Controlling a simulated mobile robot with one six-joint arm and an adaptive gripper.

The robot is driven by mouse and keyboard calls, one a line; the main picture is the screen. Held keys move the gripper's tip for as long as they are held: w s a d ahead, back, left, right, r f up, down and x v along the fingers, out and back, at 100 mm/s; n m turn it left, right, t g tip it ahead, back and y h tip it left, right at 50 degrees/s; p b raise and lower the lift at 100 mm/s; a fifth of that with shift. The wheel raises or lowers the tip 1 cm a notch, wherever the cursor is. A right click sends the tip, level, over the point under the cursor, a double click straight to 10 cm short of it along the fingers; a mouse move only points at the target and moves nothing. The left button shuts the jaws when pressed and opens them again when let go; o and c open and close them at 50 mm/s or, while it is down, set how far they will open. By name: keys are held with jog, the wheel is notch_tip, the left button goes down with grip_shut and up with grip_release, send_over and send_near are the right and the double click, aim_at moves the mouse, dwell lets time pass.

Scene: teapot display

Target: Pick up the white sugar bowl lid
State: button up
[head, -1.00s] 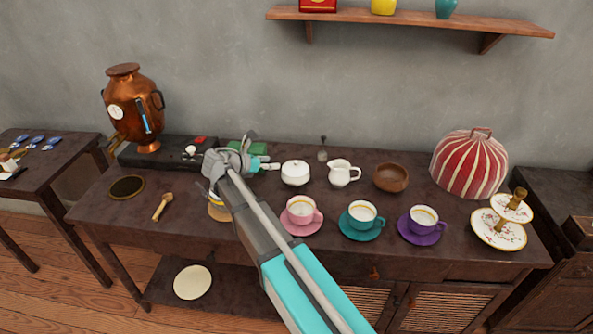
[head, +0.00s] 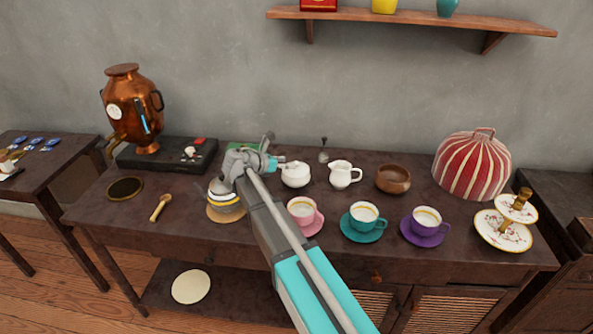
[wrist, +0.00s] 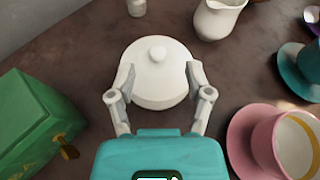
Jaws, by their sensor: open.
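The white sugar bowl (head: 296,178) stands on the dark table with its white lid (head: 294,168) on top. In the wrist view the round lid (wrist: 157,60) with its small knob lies just ahead of my gripper (wrist: 160,80). The two fingers are spread apart, one at the left and one at the right of the near side of the bowl. In the head view my gripper (head: 280,163) is at the left side of the bowl, and the far finger is partly hidden. Whether the fingers touch the bowl I cannot tell. Nothing is held.
A green box (wrist: 35,125) stands left of my gripper. A pink cup (wrist: 290,142) on its saucer is at the right. A white creamer (wrist: 217,17) stands behind right, with a small pale object (wrist: 136,7) behind the bowl. A wooden bowl (head: 392,179) is farther right.

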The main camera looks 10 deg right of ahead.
aim_at(296, 161)
jog(key=b+x, duration=0.1)
jog(key=x, duration=0.3)
jog(key=shift+a+f+b, duration=0.15)
jog(key=shift+b, duration=0.15)
jog(key=shift+w+d+f, duration=0.15)
jog(key=shift+w+d, duration=0.05)
jog(key=shift+d, duration=0.25)
jog(key=shift+c, duration=0.3)
grip_shut()
